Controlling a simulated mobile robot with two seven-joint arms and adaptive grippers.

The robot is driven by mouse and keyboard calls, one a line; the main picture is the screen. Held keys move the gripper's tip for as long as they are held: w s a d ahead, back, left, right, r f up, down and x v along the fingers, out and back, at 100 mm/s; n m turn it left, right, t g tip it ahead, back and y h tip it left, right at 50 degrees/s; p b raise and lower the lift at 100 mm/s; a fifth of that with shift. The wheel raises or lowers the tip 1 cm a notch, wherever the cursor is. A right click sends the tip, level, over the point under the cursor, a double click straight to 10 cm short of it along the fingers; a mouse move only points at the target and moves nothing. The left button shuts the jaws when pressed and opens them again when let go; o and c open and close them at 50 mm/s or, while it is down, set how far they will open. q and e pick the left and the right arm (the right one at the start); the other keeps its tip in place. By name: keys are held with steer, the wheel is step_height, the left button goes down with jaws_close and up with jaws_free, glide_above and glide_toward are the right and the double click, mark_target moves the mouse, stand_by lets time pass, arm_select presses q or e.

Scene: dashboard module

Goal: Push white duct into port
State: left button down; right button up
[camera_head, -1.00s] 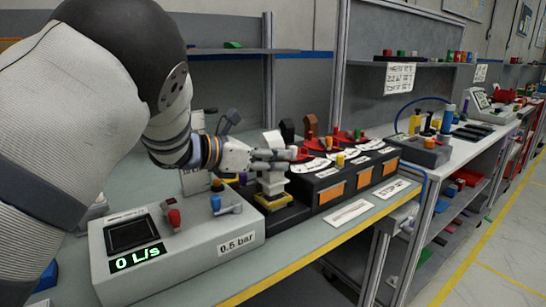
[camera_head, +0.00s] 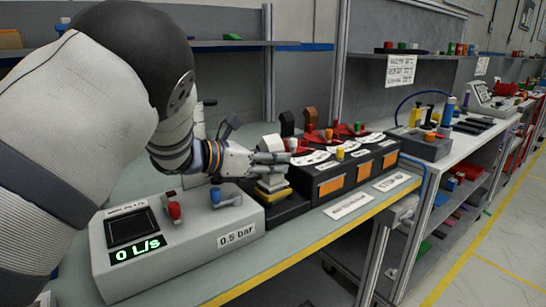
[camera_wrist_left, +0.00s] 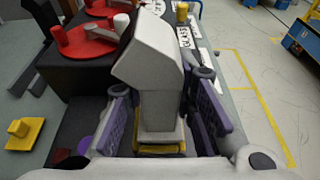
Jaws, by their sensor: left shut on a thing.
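The white duct (camera_head: 271,142) is a pale upright piece with a slanted hood, also seen in the left wrist view (camera_wrist_left: 150,65). My left gripper (camera_head: 277,157) is shut around the duct's upright stem, with purple finger pads on either side of it in the wrist view (camera_wrist_left: 162,108). The duct's lower end is at a yellow-edged square port (camera_head: 272,194) on a black base. How deep the duct sits in it is hard to tell. My right gripper is not in view.
A grey meter box (camera_head: 180,246) reading 0 L/s stands front left of the port. A black module (camera_head: 330,190) with orange panels and red levers stands close on the right. A yellow block (camera_wrist_left: 22,132) lies left of the duct in the wrist view.

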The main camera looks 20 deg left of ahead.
arm_select(q)
steer(key=shift+f, duration=0.55)
steer(key=c, duration=1.2)
jaws_free()
steer(key=shift+c, duration=0.2)
